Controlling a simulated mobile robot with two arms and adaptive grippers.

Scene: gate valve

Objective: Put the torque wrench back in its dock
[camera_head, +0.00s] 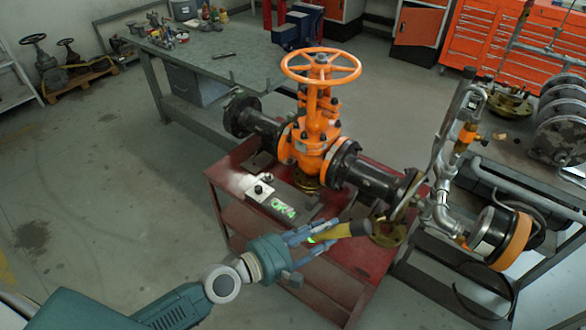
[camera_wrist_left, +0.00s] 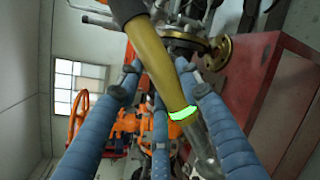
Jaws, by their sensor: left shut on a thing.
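My left gripper (camera_head: 312,236) is shut on the torque wrench, holding it over the front part of the red cart. The wrench has a yellow body (camera_head: 345,230) with a glowing green band, which also shows in the left wrist view (camera_wrist_left: 183,113). Its dark end (camera_wrist_left: 125,8) and its clear or metallic end (camera_wrist_left: 203,150) are on either side of the blue fingers. A dark block with a lit green display (camera_head: 283,208) and a pale part with a black knob (camera_head: 260,188) lies on the cart beside the gripper. I cannot tell whether this is the dock. My right gripper is out of view.
The orange gate valve (camera_head: 313,145) with black flanged pipes stands on the red cart (camera_head: 225,175). A brass flange (camera_head: 388,232) is close to the wrench's far end. Pipework with a black-and-orange round part (camera_head: 500,237) stands to the right.

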